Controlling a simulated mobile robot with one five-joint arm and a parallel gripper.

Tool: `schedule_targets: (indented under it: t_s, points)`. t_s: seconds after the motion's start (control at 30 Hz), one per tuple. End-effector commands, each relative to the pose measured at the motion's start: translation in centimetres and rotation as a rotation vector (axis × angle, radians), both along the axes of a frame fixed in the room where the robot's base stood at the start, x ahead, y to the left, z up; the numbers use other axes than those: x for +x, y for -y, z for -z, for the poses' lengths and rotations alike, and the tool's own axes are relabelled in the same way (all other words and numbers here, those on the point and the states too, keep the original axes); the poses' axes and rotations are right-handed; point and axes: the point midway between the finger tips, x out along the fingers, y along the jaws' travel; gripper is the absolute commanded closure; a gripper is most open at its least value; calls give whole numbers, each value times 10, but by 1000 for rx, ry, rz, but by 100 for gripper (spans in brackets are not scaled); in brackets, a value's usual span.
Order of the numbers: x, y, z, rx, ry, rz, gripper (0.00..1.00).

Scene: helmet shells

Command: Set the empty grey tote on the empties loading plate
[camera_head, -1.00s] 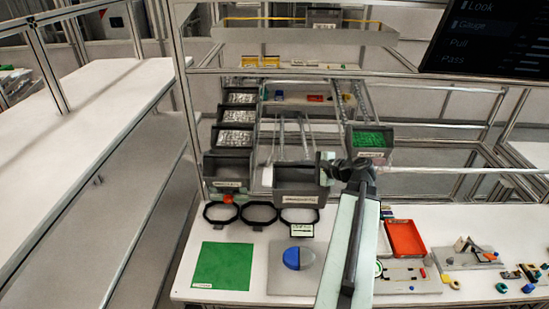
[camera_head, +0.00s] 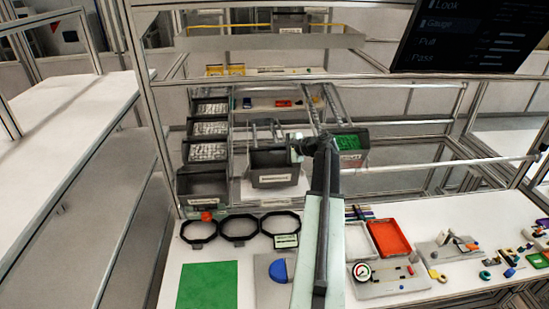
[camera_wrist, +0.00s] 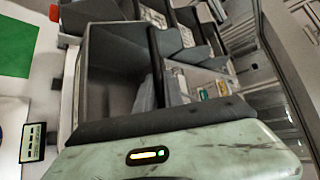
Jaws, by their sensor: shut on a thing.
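The grey tote (camera_head: 272,178) is held up in front of the rack, its pale label facing the head camera. In the wrist view the tote (camera_wrist: 100,98) looks empty, its open inside showing beyond the dark bar. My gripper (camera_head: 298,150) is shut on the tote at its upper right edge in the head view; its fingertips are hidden. The gripper's pale green body fills the bottom of the wrist view. Metal rails (camera_head: 268,131) show behind the tote. I cannot pick out the empties loading plate for certain; the tote may hide part of it.
A dark bin (camera_head: 203,187) stands left of the tote, below several bins of pale parts. A bin with green contents (camera_head: 349,143) is close to the right. Black rings (camera_head: 239,228), a green mat (camera_head: 208,287) and a red tray (camera_head: 389,238) lie on the bench below.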

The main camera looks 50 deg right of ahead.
Motion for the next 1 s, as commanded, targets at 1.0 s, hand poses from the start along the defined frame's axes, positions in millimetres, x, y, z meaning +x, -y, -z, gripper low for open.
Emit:
schedule_targets:
  t_s: [1.0]
  points:
    - [9,14,39,0,0,2,66]
